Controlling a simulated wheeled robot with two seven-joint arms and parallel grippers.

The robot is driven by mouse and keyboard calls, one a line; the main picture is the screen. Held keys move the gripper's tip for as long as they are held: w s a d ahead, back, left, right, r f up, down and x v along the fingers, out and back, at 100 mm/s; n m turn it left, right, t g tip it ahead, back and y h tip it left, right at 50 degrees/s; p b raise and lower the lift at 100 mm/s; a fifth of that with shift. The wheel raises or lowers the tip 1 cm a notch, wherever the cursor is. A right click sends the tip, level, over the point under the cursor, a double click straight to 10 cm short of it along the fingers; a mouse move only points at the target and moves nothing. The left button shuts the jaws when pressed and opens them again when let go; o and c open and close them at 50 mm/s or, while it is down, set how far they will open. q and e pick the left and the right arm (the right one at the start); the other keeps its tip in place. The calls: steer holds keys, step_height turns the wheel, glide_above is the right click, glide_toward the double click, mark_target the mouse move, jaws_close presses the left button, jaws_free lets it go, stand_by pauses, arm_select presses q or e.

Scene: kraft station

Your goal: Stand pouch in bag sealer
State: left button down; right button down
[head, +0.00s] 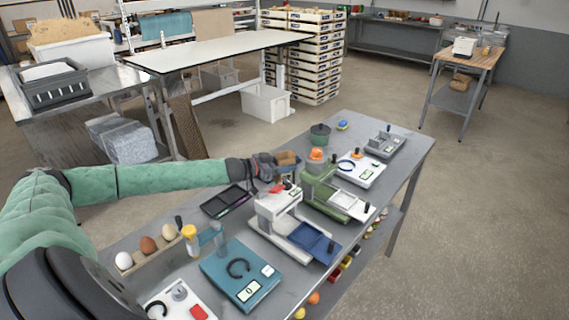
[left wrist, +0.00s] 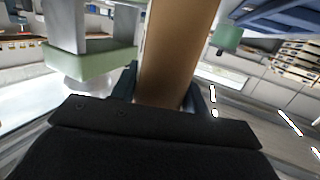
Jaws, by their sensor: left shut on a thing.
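My left gripper (head: 272,164) reaches over the workbench from the left and is shut on a brown kraft pouch (head: 288,157). The pouch fills the middle of the left wrist view (left wrist: 178,50), between the dark fingers. It is held above the bench, behind two press-like machines. One is white with a blue tray (head: 312,243); the other is a green machine (head: 322,187) with a pale tray. I cannot tell which of them is the bag sealer. The gripper partly hides the pouch in the head view. My right gripper is not in view.
The bench also carries a black tray (head: 229,201), a blue scale (head: 243,272), a white scale (head: 360,169), a grey device (head: 385,144) and a green pot (head: 319,135). An egg holder (head: 150,259) lies at the left. Coloured items line a lower shelf at the bench's right.

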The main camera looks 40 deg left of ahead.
arm_select(q)
steer(key=c, duration=0.7)
jaws_free()
steer(key=shift+f, duration=0.1)
steer(key=shift+c, duration=0.2)
steer(key=shift+s, duration=0.1)
